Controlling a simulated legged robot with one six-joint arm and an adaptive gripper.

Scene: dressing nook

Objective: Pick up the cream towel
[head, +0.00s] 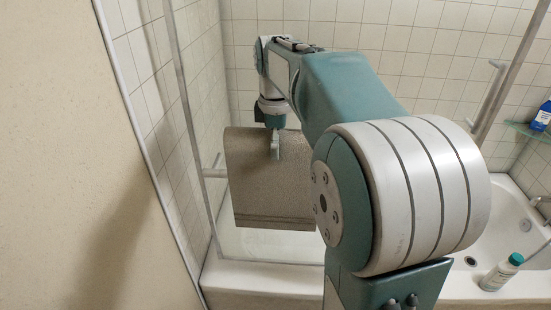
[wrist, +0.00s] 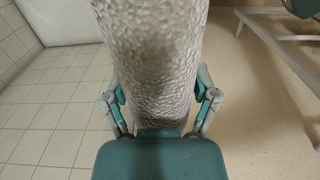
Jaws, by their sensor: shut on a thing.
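The cream towel (head: 268,190) looks grey-beige in this light. It hangs as a wide, flat sheet with a rounded top edge by the glass panel, in front of the tiled wall. My gripper (head: 275,150) points down at its upper part and is shut on it. My arm covers part of the towel's right side. In the wrist view a pale, bumpy-textured surface, which looks like the towel (wrist: 158,70), fills the space between the fingers of my gripper (wrist: 162,108) and runs out past the top edge. I cannot tell whether the towel still touches a rail.
A short bar (head: 214,172) sticks out at the glass panel, left of the towel. A white bathtub (head: 515,215) stands at the right, with a white bottle (head: 500,273) on its rim. A blue bottle (head: 542,115) stands on a shelf. A plain wall (head: 70,170) closes the left side.

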